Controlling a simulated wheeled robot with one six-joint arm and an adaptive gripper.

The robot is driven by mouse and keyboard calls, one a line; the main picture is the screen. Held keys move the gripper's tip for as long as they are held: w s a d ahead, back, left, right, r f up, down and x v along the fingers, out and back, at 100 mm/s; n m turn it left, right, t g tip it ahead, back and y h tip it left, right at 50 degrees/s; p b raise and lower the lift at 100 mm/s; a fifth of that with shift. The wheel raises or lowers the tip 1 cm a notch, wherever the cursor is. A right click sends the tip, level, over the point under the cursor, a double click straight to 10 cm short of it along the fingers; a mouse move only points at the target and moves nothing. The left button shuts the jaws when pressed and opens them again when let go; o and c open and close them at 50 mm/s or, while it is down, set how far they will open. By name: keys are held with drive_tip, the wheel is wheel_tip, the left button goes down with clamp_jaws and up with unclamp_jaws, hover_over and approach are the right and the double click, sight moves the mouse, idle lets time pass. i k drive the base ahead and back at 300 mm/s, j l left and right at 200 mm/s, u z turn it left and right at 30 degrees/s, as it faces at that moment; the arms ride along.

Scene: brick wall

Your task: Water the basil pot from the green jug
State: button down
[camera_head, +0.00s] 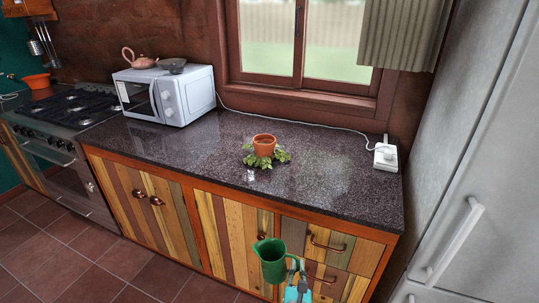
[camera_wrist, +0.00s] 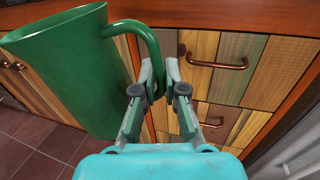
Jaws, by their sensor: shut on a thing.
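The green jug (camera_head: 271,261) hangs in front of the counter's drawers, below the worktop, and looks close to upright. My gripper (camera_head: 294,266) is shut on the jug's handle, at the jug's right side. In the wrist view the jug (camera_wrist: 70,70) fills the left, its handle between the fingers of my gripper (camera_wrist: 160,80). What is inside the jug cannot be seen. The basil pot (camera_head: 264,145) is a terracotta pot on the worktop, beyond and above the jug in the head view. Green leaves spread around its base. My gripper is well apart from the pot.
The dark speckled worktop (camera_head: 215,155) is clear around the pot. A white socket box (camera_head: 386,157) with a cable is at the right, near the fridge (camera_head: 470,150).

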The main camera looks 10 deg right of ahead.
sight(264, 149)
drive_tip(key=i+j, duration=0.2)
drive_tip(key=j, duration=0.15)
drive_tip(key=i+j, duration=0.4)
drive_tip(key=j, duration=0.25)
